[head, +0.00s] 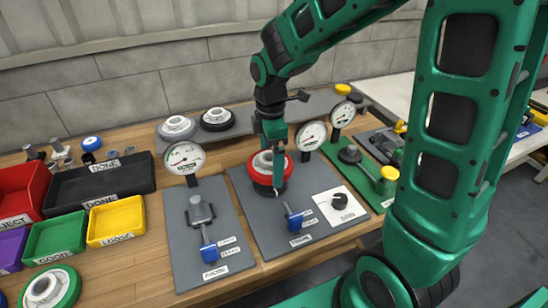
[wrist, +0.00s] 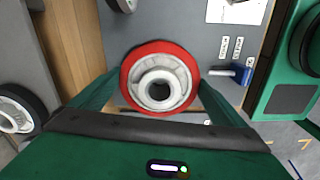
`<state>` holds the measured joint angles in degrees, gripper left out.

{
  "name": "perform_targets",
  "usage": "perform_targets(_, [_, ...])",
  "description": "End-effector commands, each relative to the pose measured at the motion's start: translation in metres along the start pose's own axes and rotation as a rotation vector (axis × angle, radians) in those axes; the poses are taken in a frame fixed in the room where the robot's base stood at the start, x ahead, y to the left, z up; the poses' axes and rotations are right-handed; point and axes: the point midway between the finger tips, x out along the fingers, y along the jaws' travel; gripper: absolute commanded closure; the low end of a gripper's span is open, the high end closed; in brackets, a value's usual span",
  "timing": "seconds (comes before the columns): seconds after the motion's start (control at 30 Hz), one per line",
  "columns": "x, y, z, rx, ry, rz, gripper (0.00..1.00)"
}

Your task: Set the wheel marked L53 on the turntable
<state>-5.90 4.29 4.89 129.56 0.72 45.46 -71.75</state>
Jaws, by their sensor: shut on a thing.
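A wheel with a red tyre and pale hub (head: 262,164) is held in my gripper (head: 275,182), over the middle grey panel (head: 248,200). In the wrist view the same red wheel (wrist: 134,72) sits between my two green fingers (wrist: 160,95), which close on its sides. A dark round base (head: 270,189) shows just under the wheel; it may be the turntable. I cannot tell whether the wheel rests on it or hangs slightly above. No L53 mark is readable on the wheel.
A dial gauge (head: 184,158) stands left of the wheel and another (head: 312,135) right. A grey wheel (head: 177,128) and black-tyred wheel (head: 217,119) lie behind. Bins, including a yellow one (head: 116,221), are left.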

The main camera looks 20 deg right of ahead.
Motion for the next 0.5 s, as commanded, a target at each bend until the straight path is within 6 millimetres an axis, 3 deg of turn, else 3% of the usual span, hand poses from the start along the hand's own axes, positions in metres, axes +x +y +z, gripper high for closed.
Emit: perform_targets(0.5, [0.0036,0.0003,0.0,0.0,0.0,0.001,0.39])
